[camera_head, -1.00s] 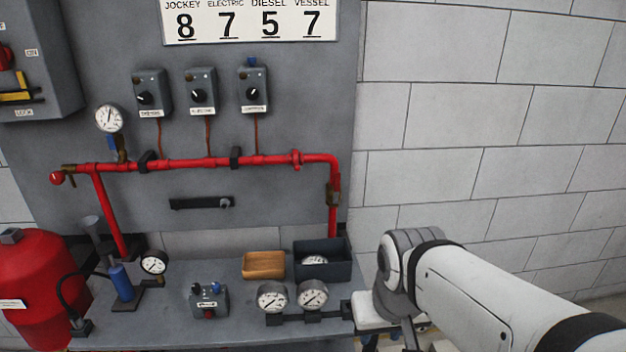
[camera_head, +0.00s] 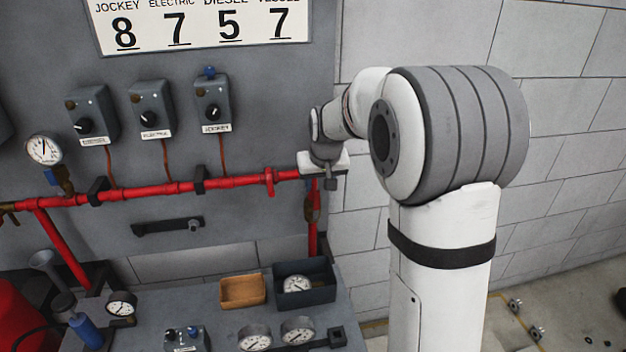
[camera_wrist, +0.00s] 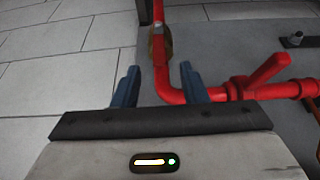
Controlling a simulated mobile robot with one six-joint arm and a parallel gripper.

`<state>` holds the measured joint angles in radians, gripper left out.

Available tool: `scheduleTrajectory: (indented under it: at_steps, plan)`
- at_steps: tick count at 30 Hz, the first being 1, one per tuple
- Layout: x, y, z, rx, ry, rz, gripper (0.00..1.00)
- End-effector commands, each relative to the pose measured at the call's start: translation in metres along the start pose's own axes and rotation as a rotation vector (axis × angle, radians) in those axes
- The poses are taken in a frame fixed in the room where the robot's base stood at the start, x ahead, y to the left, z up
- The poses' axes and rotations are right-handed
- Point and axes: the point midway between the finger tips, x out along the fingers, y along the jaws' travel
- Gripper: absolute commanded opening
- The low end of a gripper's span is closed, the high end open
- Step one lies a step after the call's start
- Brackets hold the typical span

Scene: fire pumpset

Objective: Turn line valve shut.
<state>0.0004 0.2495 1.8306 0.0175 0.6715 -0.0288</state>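The red pipe (camera_head: 140,190) runs along the grey panel and turns down at the right. A red lever-like handle (camera_head: 268,181) stands on its horizontal run; it also shows in the wrist view (camera_wrist: 266,72), right of my fingers. A brass-coloured fitting (camera_head: 312,207) sits on the vertical run and shows in the wrist view (camera_wrist: 160,45), beyond my fingers. No label shows which is the line valve. My gripper (camera_wrist: 159,82) is open and empty, its two dark blue fingers either side of the pipe near its elbow. Contact cannot be told. In the head view, my wrist hides the elbow.
Below stands a bench with a dark bin (camera_head: 318,292) holding a gauge, a wooden tray (camera_head: 242,292) and loose gauges (camera_head: 254,338). Switch boxes (camera_head: 212,103) hang above the pipe. A black bar (camera_head: 165,226) is on the panel. The wall at right is bare.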

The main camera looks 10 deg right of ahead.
Motion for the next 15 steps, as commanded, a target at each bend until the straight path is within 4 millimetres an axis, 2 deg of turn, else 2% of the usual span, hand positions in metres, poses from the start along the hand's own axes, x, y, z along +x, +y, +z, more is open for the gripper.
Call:
scheduleTrajectory:
  at_steps: [5, 15]
  plan:
    - [0.014, 0.002, -0.005, 0.002, 0.0, 0.001, 0.39]
    - [0.065, 0.006, -0.005, 0.01, 0.0, 0.004, 0.39]
